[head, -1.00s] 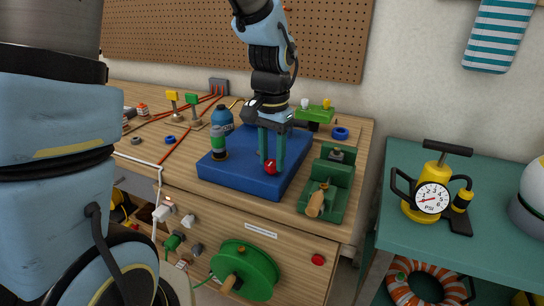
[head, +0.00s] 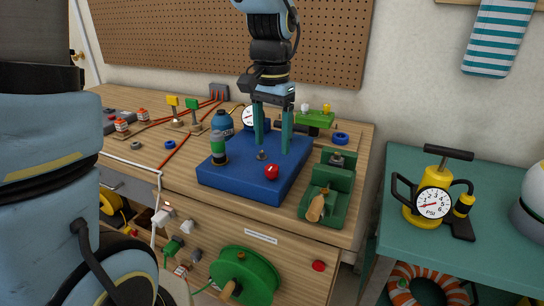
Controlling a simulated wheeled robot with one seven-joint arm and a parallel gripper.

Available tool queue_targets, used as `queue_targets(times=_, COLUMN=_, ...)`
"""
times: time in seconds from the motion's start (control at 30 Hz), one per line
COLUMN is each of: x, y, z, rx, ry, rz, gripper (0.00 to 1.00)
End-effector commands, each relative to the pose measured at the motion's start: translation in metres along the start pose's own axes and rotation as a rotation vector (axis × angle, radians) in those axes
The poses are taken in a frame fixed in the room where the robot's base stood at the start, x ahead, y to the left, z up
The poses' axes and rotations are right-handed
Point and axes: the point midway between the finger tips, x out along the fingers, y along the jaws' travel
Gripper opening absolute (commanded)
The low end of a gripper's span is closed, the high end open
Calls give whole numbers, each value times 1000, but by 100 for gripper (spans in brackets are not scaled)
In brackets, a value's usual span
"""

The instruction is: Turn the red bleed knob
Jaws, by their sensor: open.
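The red bleed knob (head: 271,172) is a small red ball-shaped knob on top of the blue block (head: 240,185), near its front edge. My gripper (head: 272,147) points down over the block with its two green fingers apart. Its fingertips are above and behind the knob, and nothing is between them. A short grey metal stub (head: 262,155) stands on the block behind the knob.
A dial gauge (head: 249,117) is behind the block, partly hidden by my gripper. A green vise-like fixture (head: 328,185) with a wooden handle is at the right. A blue ring (head: 341,139) lies behind it. A green reel (head: 245,272) is on the bench front.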

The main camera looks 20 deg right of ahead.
Motion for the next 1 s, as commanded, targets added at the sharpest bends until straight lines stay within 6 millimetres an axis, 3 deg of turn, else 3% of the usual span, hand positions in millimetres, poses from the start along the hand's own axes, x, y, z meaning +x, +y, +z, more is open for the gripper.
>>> queue_targets(times=0.2, x=-34, y=0, z=0, rx=0, ry=2, rz=-1, gripper=72)
queue_targets(times=0.4, x=-46, y=0, z=0, rx=0, ry=1, rz=-1, gripper=72)
queue_targets(times=0.83, x=-45, y=-2, z=1, rx=-6, ry=0, rz=0, gripper=72)
queue_targets(times=0.93, x=-36, y=-19, z=10, rx=-64, ry=6, rz=-2, gripper=72)
queue_targets(times=1.0, x=-23, y=-43, z=26, rx=-150, ry=16, rz=-4, gripper=72)
